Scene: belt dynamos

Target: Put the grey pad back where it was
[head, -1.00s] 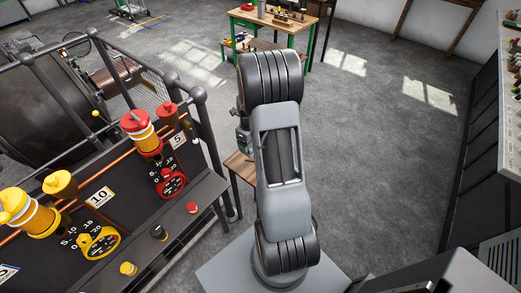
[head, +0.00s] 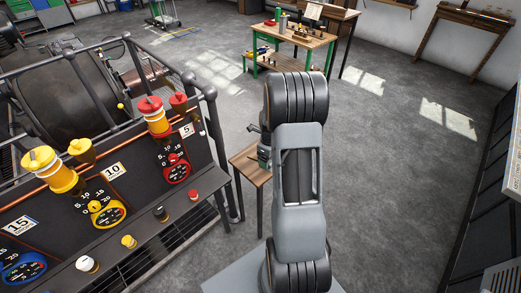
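I cannot make out the grey pad in the head view. My own arm stands upright in the middle of the picture and hides part of the floor and of a small wooden stand (head: 243,161) behind it. A small grey-green object (head: 263,152) shows at the arm's left edge, over the stand; what it is cannot be told. My gripper is not in view.
At the left is a black panel with red and yellow dials and knobs (head: 176,168), and behind it a railing (head: 210,95) around a large dark drum (head: 70,95). A green-legged workbench (head: 300,37) stands at the back. Grey floor is clear at right.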

